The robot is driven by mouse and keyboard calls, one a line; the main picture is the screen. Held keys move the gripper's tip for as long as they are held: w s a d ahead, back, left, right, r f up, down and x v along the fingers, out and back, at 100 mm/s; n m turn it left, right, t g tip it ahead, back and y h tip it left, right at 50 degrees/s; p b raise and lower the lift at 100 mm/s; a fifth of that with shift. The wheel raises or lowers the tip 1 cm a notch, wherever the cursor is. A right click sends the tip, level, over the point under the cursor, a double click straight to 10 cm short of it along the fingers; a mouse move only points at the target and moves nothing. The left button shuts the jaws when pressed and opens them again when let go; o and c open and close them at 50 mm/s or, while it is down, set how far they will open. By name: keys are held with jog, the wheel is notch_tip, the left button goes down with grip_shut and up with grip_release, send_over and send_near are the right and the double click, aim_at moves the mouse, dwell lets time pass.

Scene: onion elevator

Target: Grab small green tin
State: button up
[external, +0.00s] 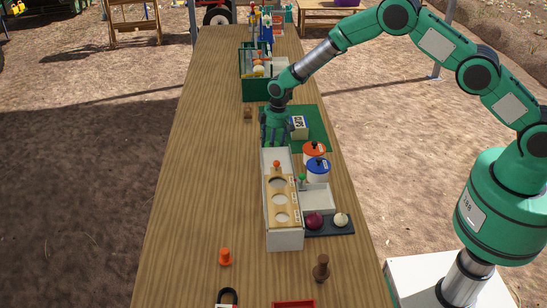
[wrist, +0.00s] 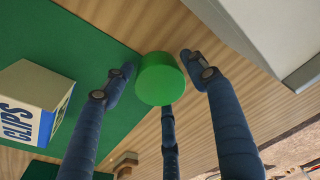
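The small green tin (wrist: 160,79) is a plain round green cylinder, seen in the middle of the wrist view. It stands at the edge of the green mat (wrist: 95,38), partly over bare wood. My gripper (wrist: 158,64) has its blue-grey fingers spread around the tin, one to the left, one to the right and one below it in the picture. A gap shows beside the right finger; contact on the left is unclear. In the external view my gripper (external: 275,127) points down at the mat's left edge, and the tin is hidden there.
A CLIPS box (wrist: 33,98) stands on the mat to the left in the wrist view. A pale long box (external: 285,238) with a wooden holed top stands close in front. Red (external: 314,149) and blue (external: 318,166) lidded pots are nearby. The table's left side is mostly clear.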

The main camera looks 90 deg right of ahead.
jog(key=c, duration=0.7)
jog(key=shift+r, duration=0.1)
jog(key=shift+c, duration=0.2)
jog(key=shift+r+p, duration=0.3)
jog(key=shift+r, duration=4.65)
